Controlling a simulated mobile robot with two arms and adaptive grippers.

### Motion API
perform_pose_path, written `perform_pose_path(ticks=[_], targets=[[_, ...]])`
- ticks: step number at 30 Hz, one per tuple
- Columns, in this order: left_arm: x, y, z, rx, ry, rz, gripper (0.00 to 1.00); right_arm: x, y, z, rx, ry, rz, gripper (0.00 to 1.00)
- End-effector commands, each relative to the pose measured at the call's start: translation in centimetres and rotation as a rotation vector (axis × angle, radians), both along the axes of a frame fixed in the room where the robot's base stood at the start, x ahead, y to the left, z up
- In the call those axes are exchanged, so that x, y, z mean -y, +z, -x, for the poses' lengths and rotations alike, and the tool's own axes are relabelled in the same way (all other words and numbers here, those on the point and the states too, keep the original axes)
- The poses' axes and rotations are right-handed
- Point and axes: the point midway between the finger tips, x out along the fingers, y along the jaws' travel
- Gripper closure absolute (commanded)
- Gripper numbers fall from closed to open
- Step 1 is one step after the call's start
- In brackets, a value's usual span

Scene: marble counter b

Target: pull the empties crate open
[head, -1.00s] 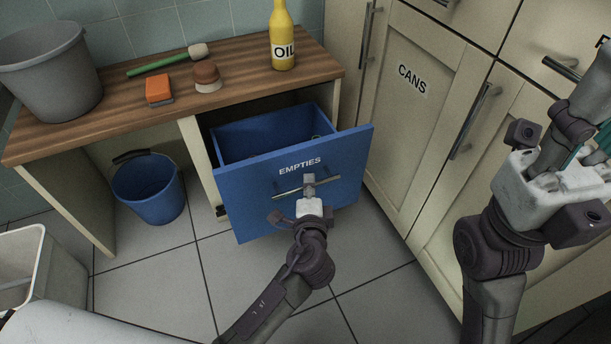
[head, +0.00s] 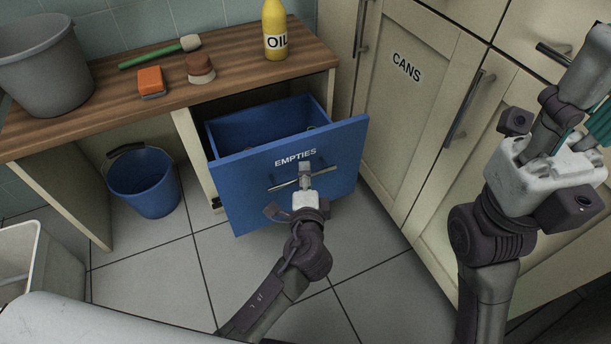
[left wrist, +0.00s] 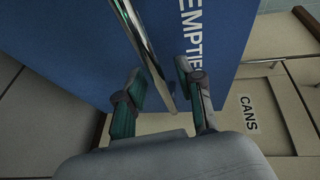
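The empties crate is a blue drawer (head: 235,180) labelled EMPTIES, standing pulled out of the wooden-topped bench in the head view. Its inside shows from above. Its blue front also fills much of the left wrist view (left wrist: 185,20). A metal bar handle (head: 325,171) crosses the front. My left gripper (head: 305,176) is at this handle. In the left wrist view its two teal-padded fingers (left wrist: 167,92) stand apart, with the bar (left wrist: 143,45) running between them and a gap showing. My right gripper (head: 600,130) is at the right edge, its fingertips partly out of view.
A blue bucket (head: 145,185) stands under the bench, left of the crate. Cream cabinets, one labelled CANS (head: 390,110), stand close on the right. The bench top (head: 110,105) holds a grey bin (head: 45,70), brushes and an oil bottle (head: 274,30). Tiled floor in front is clear.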

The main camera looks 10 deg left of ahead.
Motion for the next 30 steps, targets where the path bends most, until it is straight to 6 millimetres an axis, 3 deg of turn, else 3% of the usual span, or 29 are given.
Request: perform_pose_path(ticks=[18, 30], targets=[[2.1, 1.8, 10.4, -0.004, 0.000, 0.001, 0.63, 0.0, 0.1, 0.1, 0.003, 0.001, -0.003, 0.62], [2.2, 2.1, 11.4, -0.001, 0.000, 0.000, 0.63, 0.0, 0.1, 0.1, 0.003, 0.001, -0.003, 0.62]])
